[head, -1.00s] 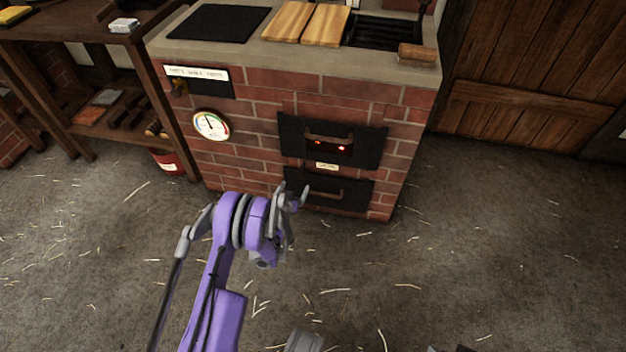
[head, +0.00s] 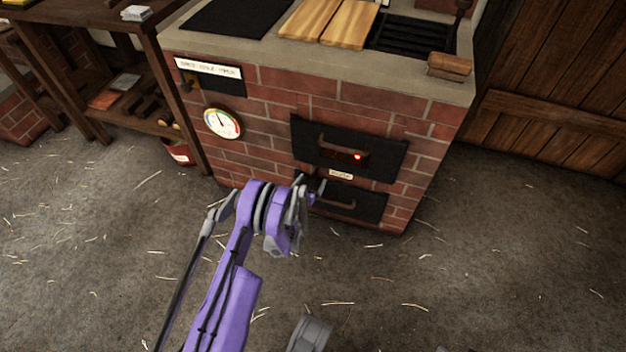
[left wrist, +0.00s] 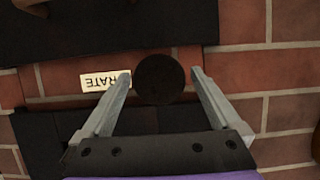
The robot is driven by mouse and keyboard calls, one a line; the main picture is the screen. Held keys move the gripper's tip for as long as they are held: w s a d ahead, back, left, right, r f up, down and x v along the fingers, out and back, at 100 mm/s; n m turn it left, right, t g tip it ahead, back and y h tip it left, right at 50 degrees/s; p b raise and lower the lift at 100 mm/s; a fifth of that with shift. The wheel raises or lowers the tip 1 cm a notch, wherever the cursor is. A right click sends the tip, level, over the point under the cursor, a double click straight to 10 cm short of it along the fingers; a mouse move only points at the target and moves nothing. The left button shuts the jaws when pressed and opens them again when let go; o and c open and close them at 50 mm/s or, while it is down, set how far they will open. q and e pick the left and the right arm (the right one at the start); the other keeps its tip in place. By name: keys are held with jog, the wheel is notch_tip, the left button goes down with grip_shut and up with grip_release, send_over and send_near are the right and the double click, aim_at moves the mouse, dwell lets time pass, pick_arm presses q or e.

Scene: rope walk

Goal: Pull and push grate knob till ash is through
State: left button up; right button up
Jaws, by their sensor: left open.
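The grate knob (left wrist: 160,78) is a dark round disc in the left wrist view, beside a small white label (left wrist: 105,81) on which "RATE" can be read. My left gripper (left wrist: 162,76) is open, with one finger on each side of the knob. The fingers do not appear closed on it. In the head view my left gripper (head: 310,192) is in front of the brick stove, at the left end of the lower black door (head: 365,207). There the knob is hidden behind it. The small label (head: 341,174) shows between the two doors.
The brick stove (head: 270,145) has an upper black door (head: 385,155) with a red glow, and a round gauge (head: 223,123) at left. A wooden shelf (head: 75,45) stands left of it. Straw-strewn floor (head: 480,270) is open in front and to the right.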

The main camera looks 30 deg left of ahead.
pick_arm(q)
grip_shut()
dwell(0.3)
pick_arm(e)
jog(key=shift+s, duration=0.1)
